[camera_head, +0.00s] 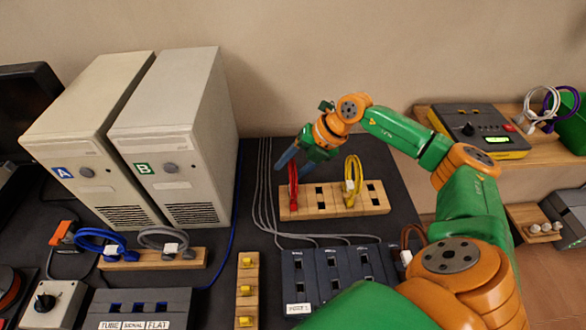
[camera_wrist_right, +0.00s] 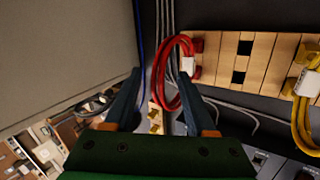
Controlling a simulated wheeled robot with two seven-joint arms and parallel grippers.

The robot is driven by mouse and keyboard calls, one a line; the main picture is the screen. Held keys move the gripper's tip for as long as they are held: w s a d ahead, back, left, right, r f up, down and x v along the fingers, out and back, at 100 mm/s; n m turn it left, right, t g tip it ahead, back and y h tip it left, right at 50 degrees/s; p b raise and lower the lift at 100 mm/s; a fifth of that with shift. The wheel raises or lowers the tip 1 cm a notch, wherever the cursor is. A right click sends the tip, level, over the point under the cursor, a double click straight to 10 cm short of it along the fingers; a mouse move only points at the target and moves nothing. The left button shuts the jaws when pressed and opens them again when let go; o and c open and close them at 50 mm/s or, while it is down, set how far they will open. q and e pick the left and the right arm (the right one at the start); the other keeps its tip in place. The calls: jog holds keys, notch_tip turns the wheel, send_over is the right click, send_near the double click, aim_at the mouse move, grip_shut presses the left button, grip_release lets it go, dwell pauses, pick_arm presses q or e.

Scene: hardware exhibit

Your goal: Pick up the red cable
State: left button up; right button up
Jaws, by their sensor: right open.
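The red cable (camera_head: 293,186) hangs as a coiled loop at the left end of a light wooden rack (camera_head: 325,208). In the right wrist view the red cable (camera_wrist_right: 162,78) has a pale tag and shows between and beyond my fingertips, close to the right one. My right gripper (camera_head: 288,158) is open, just above and behind the cable's top in the head view. In the wrist view my right gripper (camera_wrist_right: 160,74) has its two dark blue fingers apart; I cannot tell whether one touches the loop. My left gripper is not in view.
A yellow cable (camera_head: 353,180) hangs on the same rack. Computer tower B (camera_head: 180,140) stands to the left, with thin grey cables (camera_head: 264,190) between. Blue (camera_head: 100,241) and grey (camera_head: 165,240) cables sit on another rack. A dark socket panel (camera_head: 335,272) lies in front.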

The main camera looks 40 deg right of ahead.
jog(key=x, duration=0.2)
jog(key=shift+w+a+f, duration=0.2)
jog(key=shift+w+f, duration=0.2)
jog(key=shift+f, duration=0.05)
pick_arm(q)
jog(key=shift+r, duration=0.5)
pick_arm(e)
jog(key=shift+s+r, duration=0.1)
grip_shut()
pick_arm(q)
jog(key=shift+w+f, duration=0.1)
